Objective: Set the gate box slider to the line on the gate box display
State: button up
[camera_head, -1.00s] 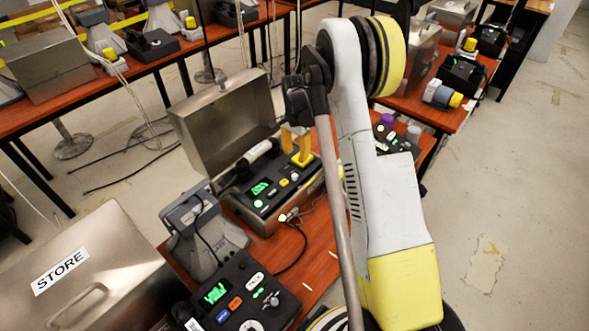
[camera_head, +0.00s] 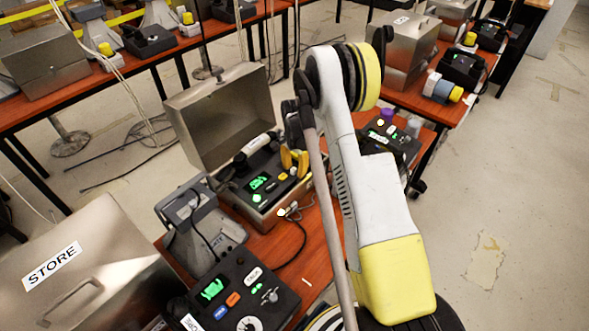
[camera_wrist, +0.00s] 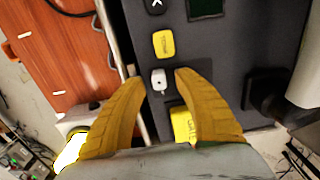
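A dark control panel sits in an open metal box (camera_head: 172,109) on the near table. In the wrist view the panel (camera_wrist: 240,45) shows a small white knob (camera_wrist: 158,80), possibly the slider, between two yellow keys. My gripper (camera_wrist: 160,77) is open, with its yellow fingertips on either side of the knob; contact cannot be told. My gripper (camera_head: 294,160) also shows over the panel's right part in the head view.
A handset (camera_wrist: 305,75) lies on the panel's right side. A grey phone stand (camera_head: 200,225), another panel with a lit display (camera_head: 212,288) and a STORE case (camera_head: 85,275) stand nearer. A further dark panel (camera_head: 390,140) is to the right.

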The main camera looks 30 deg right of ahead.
grip_shut()
jog(key=shift+w+a+b, duration=0.2)
jog(key=shift+w+a, duration=0.05)
jog(key=shift+w, duration=0.5)
jog(key=shift+w+a+b, duration=0.2)
jog(key=shift+w+a, duration=0.05)
jog(key=shift+w, duration=0.45)
grip_release()
notch_tip(320, 180, up, 12)
